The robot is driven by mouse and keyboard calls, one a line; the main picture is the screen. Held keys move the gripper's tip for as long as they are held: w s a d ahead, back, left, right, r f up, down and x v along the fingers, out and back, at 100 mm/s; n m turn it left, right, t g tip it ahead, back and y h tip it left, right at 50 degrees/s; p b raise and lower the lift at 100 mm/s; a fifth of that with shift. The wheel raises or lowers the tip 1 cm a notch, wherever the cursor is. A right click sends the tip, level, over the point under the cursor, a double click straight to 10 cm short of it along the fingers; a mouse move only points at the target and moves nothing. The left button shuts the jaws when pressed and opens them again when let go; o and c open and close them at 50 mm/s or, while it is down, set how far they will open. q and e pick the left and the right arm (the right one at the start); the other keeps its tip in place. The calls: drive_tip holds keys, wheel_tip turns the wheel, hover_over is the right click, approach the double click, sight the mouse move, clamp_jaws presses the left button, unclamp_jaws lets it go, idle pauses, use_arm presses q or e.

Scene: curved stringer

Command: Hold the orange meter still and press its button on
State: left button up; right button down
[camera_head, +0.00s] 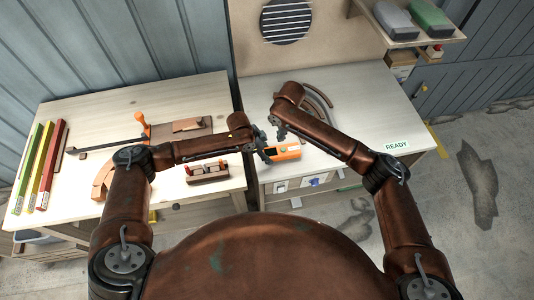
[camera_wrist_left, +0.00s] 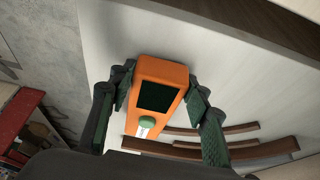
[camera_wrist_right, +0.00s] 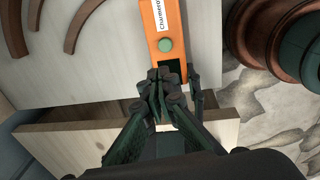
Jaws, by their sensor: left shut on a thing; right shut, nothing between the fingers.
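The orange meter (camera_head: 287,153) is near the front edge of the right table. My left gripper (camera_head: 262,150) is shut on it, with one finger on each side in the left wrist view (camera_wrist_left: 160,95). The meter's dark screen (camera_wrist_left: 157,96) and round green button (camera_wrist_left: 147,122) face that camera. My right gripper (camera_head: 278,130) is shut and empty, above the meter. In the right wrist view its closed fingertips (camera_wrist_right: 163,78) overlap the dark screen, just below the green button (camera_wrist_right: 165,45) in the picture. Contact with the meter cannot be told.
Curved wooden strips (camera_wrist_right: 82,22) lie on the right table behind the meter. A READY label (camera_head: 396,145) is on its right side. The left table holds coloured bars (camera_head: 42,165), an orange-handled clamp (camera_head: 142,122) and a small wooden block with red parts (camera_head: 207,172).

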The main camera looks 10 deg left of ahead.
sight(284, 151)
drive_tip(key=shift+s+a+f+m+t+y, duration=0.4)
drive_tip(key=shift+a+f+y, duration=0.15)
drive_tip(key=shift+f, duration=0.25)
drive_tip(key=shift+a+f+m+t+y, duration=0.2)
drive_tip(key=shift+a+m+t+y, duration=0.2)
drive_tip(key=shift+t, duration=0.1)
drive_tip(key=shift+a+r+m+t+y, duration=0.15)
drive_tip(key=shift+m+t+y, duration=0.2)
drive_tip(key=shift+m+t, duration=0.2)
drive_tip(key=shift+r+m+t, duration=0.25)
drive_tip(key=shift+m+t, duration=0.2)
drive_tip(key=shift+m, duration=0.1)
drive_tip(key=d+r+m+t+y, duration=0.1)
drive_tip(key=d+r+m+t, duration=0.2)
drive_tip(key=d+m, duration=0.1)
drive_tip(key=shift+w+f, duration=0.15)
drive_tip(key=shift+f, duration=4.05)
drive_tip(key=shift+f, duration=0.15)
